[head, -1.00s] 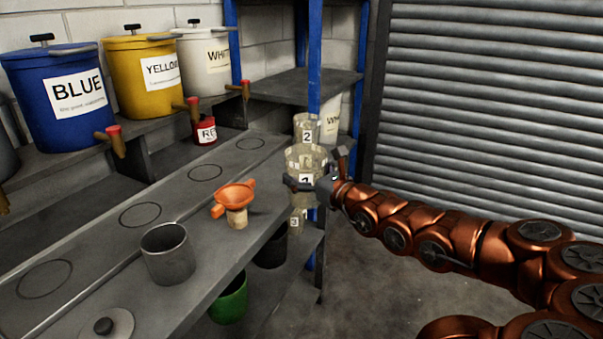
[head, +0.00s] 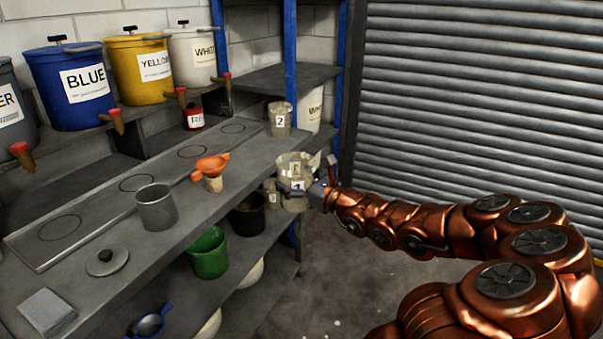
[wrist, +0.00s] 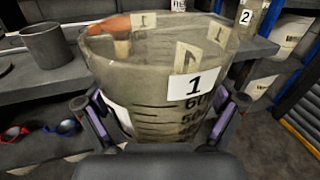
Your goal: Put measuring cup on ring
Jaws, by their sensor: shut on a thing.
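My gripper (head: 321,192) is shut on a clear measuring cup (head: 294,168) with a label "1". In the wrist view the measuring cup (wrist: 150,75) fills the middle, upright between the two fingers, with graduation marks on its side. It is held in front of the bench's right end. Several drawn rings lie in a row on the bench's strip: one near the left end (head: 58,229), then others (head: 137,183), (head: 192,152) and (head: 233,128). No cup stands on these rings.
Taps (head: 116,121) project from buckets above the strip. A green bucket (head: 209,254) sits below.

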